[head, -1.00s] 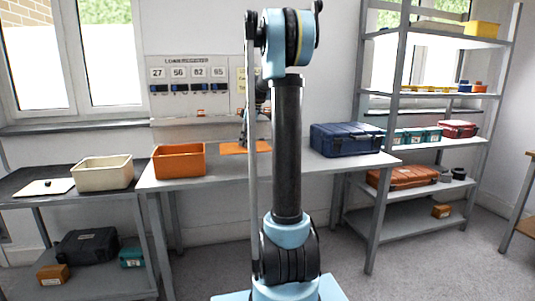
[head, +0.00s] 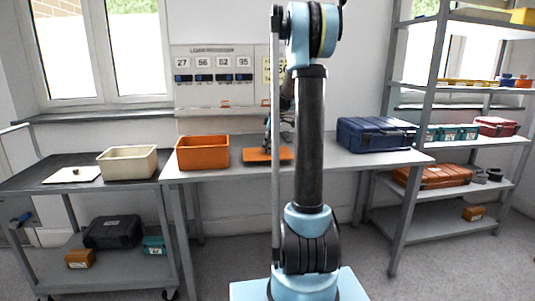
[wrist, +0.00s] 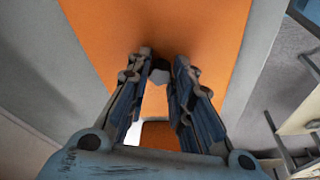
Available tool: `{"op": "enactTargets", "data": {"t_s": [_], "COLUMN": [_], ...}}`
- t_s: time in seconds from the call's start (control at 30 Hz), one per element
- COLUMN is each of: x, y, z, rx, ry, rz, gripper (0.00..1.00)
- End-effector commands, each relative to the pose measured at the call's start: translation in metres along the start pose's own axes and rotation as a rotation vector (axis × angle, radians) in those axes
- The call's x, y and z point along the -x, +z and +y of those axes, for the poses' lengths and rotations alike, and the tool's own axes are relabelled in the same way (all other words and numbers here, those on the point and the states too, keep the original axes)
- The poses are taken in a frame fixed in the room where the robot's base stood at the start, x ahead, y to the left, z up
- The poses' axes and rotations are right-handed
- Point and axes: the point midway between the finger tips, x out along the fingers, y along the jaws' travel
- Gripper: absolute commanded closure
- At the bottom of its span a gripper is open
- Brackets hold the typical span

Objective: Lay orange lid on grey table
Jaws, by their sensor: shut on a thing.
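The orange lid (head: 256,156) is a flat plate at the middle of the grey table (head: 225,176), partly hidden behind my arm in the head view. In the wrist view the lid (wrist: 205,28) fills the upper middle, with grey table surface to its left. My gripper (wrist: 161,72) is over the lid, its fingers closed around a small grey knob (wrist: 160,76). In the head view my gripper is small and mostly hidden by my arm. The lid looks level and at or just above the tabletop; I cannot tell whether it touches.
An orange bin (head: 203,154) stands left of the lid. A blue case (head: 375,135) stands to the right. A cart (head: 40,187) at the left holds a cream bin (head: 127,164) and a pale lid (head: 72,175). Bare table lies in front of the orange lid.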

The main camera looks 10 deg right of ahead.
Motion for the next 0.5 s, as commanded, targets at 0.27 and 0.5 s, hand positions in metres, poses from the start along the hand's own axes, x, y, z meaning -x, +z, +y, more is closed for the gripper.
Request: {"op": "enactTargets", "data": {"t_s": [0.27, 0.5], "x": [-0.022, -0.023], "y": [0.007, 0.007], "z": [0.0, 0.0], "rx": [-0.001, -0.001], "ry": [0.0, 0.0], "rz": [0.0, 0.0], "gripper": [1.0, 0.75]}}
